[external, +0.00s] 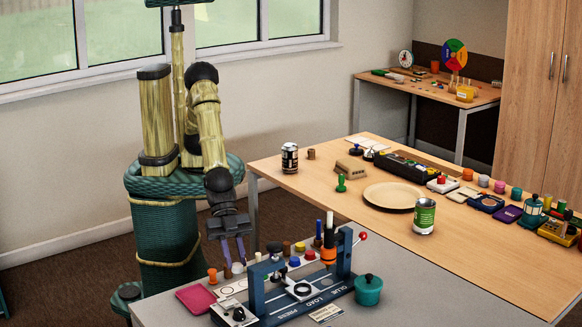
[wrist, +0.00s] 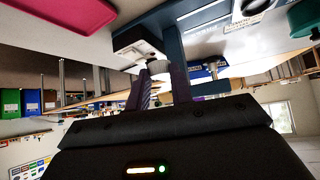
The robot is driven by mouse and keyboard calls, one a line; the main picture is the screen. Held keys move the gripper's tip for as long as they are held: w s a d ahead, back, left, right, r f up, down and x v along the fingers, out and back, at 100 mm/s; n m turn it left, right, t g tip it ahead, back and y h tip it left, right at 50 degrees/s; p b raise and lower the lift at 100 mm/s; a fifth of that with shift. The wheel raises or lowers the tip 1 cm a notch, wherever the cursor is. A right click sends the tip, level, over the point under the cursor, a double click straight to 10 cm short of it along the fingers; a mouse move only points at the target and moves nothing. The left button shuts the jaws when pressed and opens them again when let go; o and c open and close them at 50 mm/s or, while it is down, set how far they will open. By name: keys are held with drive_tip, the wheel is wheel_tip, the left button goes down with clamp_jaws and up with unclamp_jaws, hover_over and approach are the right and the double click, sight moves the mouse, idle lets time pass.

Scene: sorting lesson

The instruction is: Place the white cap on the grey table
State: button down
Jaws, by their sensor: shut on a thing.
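My gripper (external: 233,268) reaches down at the back left edge of the grey table (external: 420,290). Its two purple fingers are shut on a small white cap (external: 237,268). In the wrist view the white cap (wrist: 158,68) shows between the fingertips (wrist: 160,80), partly hidden by them. The cap is at or just above the table top; I cannot tell whether it touches. The grey table also shows in the wrist view (wrist: 125,32).
A blue press frame (external: 344,252) stands right of my gripper, with several small caps behind it. An orange cap (external: 212,276) and a pink tray (external: 196,298) are to the left. A teal pot (external: 368,291) stands right. The grey table's right part is clear.

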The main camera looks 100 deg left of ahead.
hover_over(237, 298)
wheel_tip(237, 298, down, 6)
idle(0.3)
drive_tip(key=shift+f, duration=1.85)
drive_tip(key=shift+f+b, duration=0.25)
drive_tip(key=shift+b, duration=0.15)
drive_tip(key=c, duration=1.2)
unclamp_jaws()
drive_tip(key=shift+r, duration=0.1)
drive_tip(key=shift+c, duration=0.2)
